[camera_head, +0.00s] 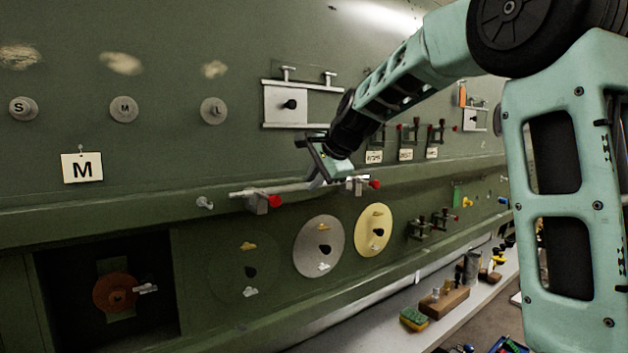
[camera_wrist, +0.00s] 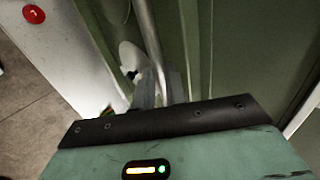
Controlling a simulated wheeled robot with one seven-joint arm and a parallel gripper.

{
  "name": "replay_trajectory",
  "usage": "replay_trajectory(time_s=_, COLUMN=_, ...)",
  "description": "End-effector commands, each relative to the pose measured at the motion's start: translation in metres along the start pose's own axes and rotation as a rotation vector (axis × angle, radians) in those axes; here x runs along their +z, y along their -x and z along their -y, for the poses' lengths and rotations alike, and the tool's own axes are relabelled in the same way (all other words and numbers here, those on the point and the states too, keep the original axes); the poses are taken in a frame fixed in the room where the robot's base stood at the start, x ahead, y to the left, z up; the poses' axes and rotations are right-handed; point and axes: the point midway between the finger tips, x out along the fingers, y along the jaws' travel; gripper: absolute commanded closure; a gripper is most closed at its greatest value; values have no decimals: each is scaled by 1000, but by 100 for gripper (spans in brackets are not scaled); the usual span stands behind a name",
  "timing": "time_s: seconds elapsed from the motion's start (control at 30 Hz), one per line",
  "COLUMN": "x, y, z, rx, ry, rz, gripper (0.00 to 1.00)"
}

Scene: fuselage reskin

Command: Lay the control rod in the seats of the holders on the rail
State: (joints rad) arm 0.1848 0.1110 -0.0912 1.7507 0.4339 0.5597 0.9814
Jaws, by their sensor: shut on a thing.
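The control rod (camera_head: 291,187) is a thin pale metal bar lying roughly level along the green rail. My gripper (camera_head: 322,178) is shut on it near its right part, just left of the right holder. The left holder (camera_head: 259,203), with a red knob, is under the rod's left part. The right holder (camera_head: 358,184), also red-knobbed, is close to my gripper. I cannot tell whether the rod rests in the seats or is slightly above them. In the wrist view the rod (camera_wrist: 149,38) runs up from between my fingers (camera_wrist: 160,92); its lower end is hidden.
Below the rail hang a silver disc (camera_head: 319,246) and a yellow disc (camera_head: 373,230). A shelf (camera_head: 350,336) with a sponge and blocks runs along the lower right.

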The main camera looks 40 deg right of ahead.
Motion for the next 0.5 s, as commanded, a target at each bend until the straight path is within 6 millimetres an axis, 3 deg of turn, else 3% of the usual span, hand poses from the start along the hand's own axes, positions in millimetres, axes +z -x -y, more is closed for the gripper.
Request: replay_trajectory(time_s=0.5, x=0, y=-8, z=-8, rx=0, ry=0, rz=0, gripper=100)
